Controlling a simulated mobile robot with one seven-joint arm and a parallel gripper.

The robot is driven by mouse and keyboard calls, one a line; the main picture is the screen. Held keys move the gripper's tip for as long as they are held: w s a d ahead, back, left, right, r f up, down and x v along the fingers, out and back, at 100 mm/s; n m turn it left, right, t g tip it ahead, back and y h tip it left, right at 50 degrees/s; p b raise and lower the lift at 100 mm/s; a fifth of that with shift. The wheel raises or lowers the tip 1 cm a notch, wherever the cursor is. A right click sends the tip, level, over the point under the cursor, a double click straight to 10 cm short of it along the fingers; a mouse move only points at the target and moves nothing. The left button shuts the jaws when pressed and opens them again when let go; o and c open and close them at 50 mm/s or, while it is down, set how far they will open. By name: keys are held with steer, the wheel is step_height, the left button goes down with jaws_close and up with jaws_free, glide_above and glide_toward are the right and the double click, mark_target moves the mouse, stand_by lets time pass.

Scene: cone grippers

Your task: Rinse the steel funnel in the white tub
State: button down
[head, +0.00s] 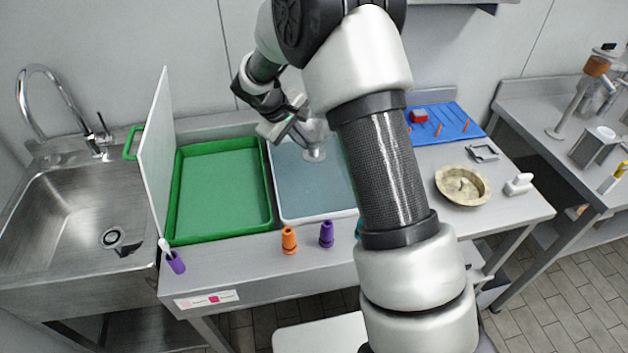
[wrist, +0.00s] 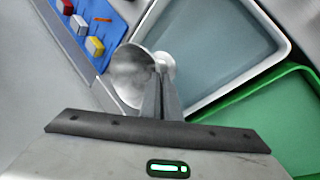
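The steel funnel (head: 318,132) is a shiny grey cone. It also shows in the wrist view (wrist: 130,78), just left of my fingers. My gripper (head: 297,124) appears shut on the funnel, its fingers (wrist: 160,82) close together at the funnel's narrow part. The white tub (head: 316,217) has a white rim and a blue-grey surface inside, possibly water. The funnel is over the tub's back part in the head view. I cannot tell whether it touches the surface. My arm hides the tub's right side in the head view.
A green tray (head: 267,205) stands directly left of the tub, with a white upright panel (head: 157,150) and a sink (head: 60,215) beyond. A blue mat (head: 460,122) and a beige bowl (head: 470,197) are right.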

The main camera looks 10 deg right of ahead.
steer(key=shift+r+p, duration=1.1)
steer(key=shift+r, duration=0.95)
